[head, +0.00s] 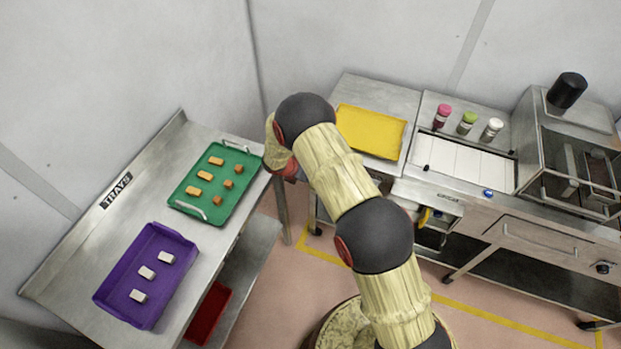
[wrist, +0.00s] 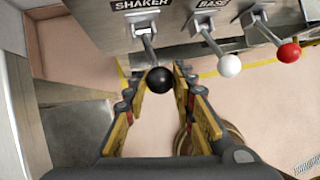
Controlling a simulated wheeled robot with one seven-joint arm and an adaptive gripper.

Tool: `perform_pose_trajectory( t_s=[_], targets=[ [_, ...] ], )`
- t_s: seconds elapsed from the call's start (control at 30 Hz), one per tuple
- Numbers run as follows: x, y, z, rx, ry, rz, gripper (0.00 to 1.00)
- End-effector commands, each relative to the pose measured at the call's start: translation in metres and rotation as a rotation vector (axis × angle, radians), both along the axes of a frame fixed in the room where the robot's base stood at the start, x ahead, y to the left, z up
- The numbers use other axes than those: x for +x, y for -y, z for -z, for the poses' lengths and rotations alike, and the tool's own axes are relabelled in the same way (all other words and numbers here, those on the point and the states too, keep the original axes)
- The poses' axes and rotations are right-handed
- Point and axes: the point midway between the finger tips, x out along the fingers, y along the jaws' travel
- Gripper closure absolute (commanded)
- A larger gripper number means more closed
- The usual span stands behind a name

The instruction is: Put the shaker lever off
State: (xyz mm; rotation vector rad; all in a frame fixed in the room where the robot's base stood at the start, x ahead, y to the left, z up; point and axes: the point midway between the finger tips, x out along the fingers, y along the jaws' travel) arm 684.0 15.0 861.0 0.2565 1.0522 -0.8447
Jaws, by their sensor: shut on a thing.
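The shaker lever is in the wrist view, a metal shaft with a black ball knob (wrist: 160,80), below the SHAKER label (wrist: 137,4) on a grey panel. Its shaft runs out from the panel and down towards my gripper. My gripper (wrist: 157,72) has its two yellow and black fingers on either side of the black knob and is shut on it. The finger contact itself is hard to see. In the head view my own arm hides the gripper and the levers.
Right of the shaker lever are the BASE lever with a white knob (wrist: 229,65) and a lever with a red knob (wrist: 289,52). In the head view a green tray (head: 247,187) and a purple tray (head: 178,240) lie on the left table, a yellow tray (head: 370,132) at the back.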

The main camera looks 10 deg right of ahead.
Motion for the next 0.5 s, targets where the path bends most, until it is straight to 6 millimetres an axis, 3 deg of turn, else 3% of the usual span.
perform_pose_trajectory(
  t_s=[0.23, 0.27, 0.5],
  targets=[
    [0.0023, 0.0001, -0.002, 0.0, 0.005, 0.0, 1.0],
    [0.0024, 0.0002, -0.002, 0.0, 0.005, 0.0, 0.73],
    [0.0015, 0.0002, -0.0014, 0.0, 0.003, 0.0, 0.59]
  ],
)
